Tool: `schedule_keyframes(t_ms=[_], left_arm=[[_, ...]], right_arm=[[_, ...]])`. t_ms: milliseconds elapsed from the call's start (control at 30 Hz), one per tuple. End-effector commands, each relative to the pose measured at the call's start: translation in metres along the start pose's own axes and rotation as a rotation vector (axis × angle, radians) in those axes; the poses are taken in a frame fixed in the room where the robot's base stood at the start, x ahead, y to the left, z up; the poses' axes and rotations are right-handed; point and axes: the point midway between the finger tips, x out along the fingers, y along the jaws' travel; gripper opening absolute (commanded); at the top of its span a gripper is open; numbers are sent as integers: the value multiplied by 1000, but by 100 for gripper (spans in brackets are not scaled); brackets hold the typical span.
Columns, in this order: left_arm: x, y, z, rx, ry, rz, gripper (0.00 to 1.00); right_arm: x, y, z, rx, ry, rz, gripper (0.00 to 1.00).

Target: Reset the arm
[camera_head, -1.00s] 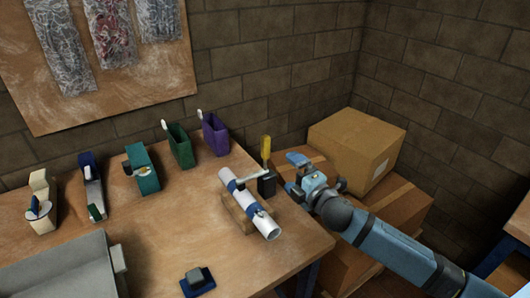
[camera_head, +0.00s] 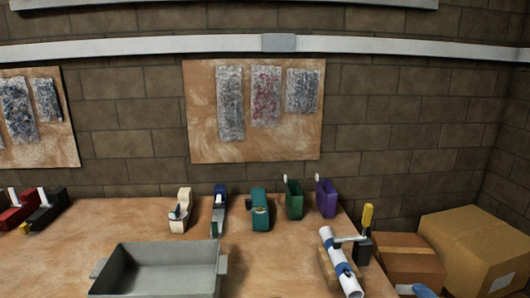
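A small pale blue-grey piece (camera_head: 416,290), which looks like part of my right arm, shows at the bottom edge right of the table. No gripper fingers can be made out there. My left gripper is not in view. A white tube with blue bands (camera_head: 340,262) lies on a wooden block near the table's right end. A dark clamp with a yellow handle (camera_head: 367,216) stands beside it, its grey bar reaching toward the tube.
A grey tray (camera_head: 168,256) stands at the front of the wooden table (camera_head: 60,258). Several tools and holders line the back, including a green holder (camera_head: 294,200) and a purple holder (camera_head: 327,199). Cardboard boxes (camera_head: 470,245) stand at the right. Table between tray and tube is clear.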

Motion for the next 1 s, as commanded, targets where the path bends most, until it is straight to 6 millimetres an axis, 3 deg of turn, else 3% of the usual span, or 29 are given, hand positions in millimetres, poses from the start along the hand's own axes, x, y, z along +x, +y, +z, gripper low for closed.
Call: schedule_keyframes(t_ms=[100,300,600,700,1000], left_arm=[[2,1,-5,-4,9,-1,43],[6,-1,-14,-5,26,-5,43],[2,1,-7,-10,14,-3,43],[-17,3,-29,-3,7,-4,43],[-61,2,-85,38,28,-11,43]], right_arm=[[-26,-62,-17,262,-25,-119,100],[-84,-156,-55,738,-114,-314,100],[-172,-246,-120,1354,-314,-512,100],[-174,-213,-123,1347,-307,-506,100],[-184,-146,-132,1313,-292,-492,100]])
